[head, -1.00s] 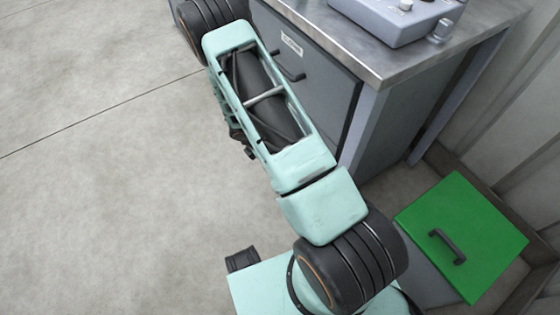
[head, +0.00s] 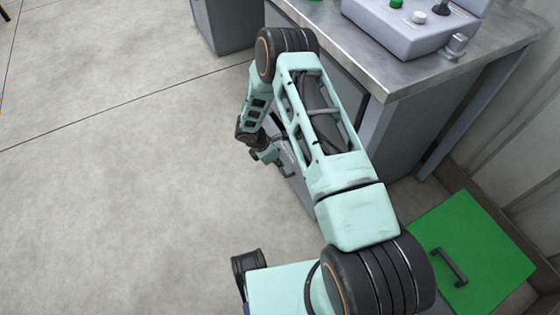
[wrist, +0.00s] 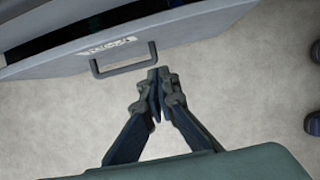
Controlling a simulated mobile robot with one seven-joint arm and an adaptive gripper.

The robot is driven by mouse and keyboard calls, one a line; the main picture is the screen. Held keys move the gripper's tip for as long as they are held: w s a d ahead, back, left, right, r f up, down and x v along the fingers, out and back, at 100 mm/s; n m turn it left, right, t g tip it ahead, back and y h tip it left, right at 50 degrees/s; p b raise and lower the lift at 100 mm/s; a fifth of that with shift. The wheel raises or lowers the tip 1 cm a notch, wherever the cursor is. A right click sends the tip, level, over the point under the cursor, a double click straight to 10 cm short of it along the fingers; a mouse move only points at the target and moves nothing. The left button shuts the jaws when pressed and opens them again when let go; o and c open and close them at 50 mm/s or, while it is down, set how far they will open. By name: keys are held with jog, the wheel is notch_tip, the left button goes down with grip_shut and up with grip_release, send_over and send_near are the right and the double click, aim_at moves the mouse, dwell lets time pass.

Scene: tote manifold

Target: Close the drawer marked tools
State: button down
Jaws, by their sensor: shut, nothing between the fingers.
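In the wrist view a grey drawer front (wrist: 190,34) crosses the upper left. It carries a small pale label (wrist: 112,45), too blurred to read, and a dark bar handle (wrist: 123,68). A dark gap behind the front shows that this drawer stands open. My gripper (wrist: 158,76) is shut and empty, just right of the handle as pictured, with its fingertips close to the drawer front; I cannot tell whether they touch. In the head view my arm hides most of the cabinet front, and the gripper tips are hard to make out.
The metal workbench (head: 400,84) carries a grey control box (head: 415,30) with buttons. A green lid (head: 470,240) with a black handle lies at the lower right. Another grey cabinet (head: 225,25) stands at the back. The floor to the left is clear.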

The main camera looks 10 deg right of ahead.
jog(key=w+d+f+b, duration=0.2)
jog(key=d+f, duration=0.2)
jog(key=d, duration=0.1)
jog(key=shift+d+f, duration=0.35)
jog(key=shift+f, duration=0.05)
